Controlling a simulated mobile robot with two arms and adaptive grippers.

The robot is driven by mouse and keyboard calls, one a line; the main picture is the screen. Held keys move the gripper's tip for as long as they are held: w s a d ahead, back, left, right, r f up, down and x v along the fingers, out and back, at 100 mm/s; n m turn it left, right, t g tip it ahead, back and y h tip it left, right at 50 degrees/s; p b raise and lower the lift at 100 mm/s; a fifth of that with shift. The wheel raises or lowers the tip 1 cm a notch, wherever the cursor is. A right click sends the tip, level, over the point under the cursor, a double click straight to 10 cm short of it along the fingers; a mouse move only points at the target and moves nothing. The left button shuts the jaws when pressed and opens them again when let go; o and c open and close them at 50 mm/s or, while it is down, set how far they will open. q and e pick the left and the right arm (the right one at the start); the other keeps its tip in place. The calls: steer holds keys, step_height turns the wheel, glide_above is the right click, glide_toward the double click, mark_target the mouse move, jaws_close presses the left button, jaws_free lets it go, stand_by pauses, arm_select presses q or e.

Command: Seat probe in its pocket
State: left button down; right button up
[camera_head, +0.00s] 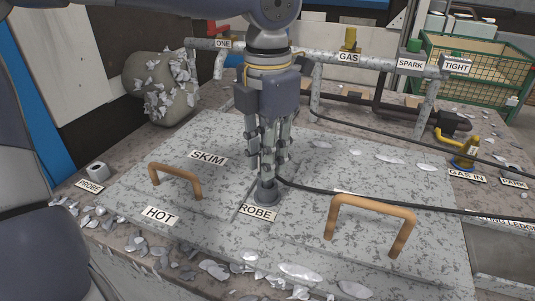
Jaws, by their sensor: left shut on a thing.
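My left gripper (268,158) points straight down over the middle of the speckled grey lid. Its fingers are shut around the probe (267,171), a grey upright shaft mostly hidden between them. The probe's lower end is at a dark round collar, the pocket (267,194), in the lid just behind a label partly reading "ROBE" (258,213). I cannot tell how deep the tip is. A black cable (350,194) runs from near the probe's lower part to the right. My right gripper is not in view.
Two copper-coloured handles, left (176,177) and right (370,212), stand up from the lid (135,190). A small stand labelled PROBE (97,170) is at left. Metal flakes (215,268) litter the front edge. A pipe rail (375,63) and green crate (480,65) are behind.

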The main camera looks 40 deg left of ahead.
arm_select(q)
steer(key=shift+f+b, duration=1)
steer(key=shift+f, duration=0.15)
steer(key=c, duration=1.3)
jaws_free()
steer(key=shift+r, duration=0.1)
steer(key=shift+c, duration=0.2)
steer(key=shift+r, duration=0.2)
step_height(320, 180, up, 12)
steer(key=shift+f, duration=0.2)
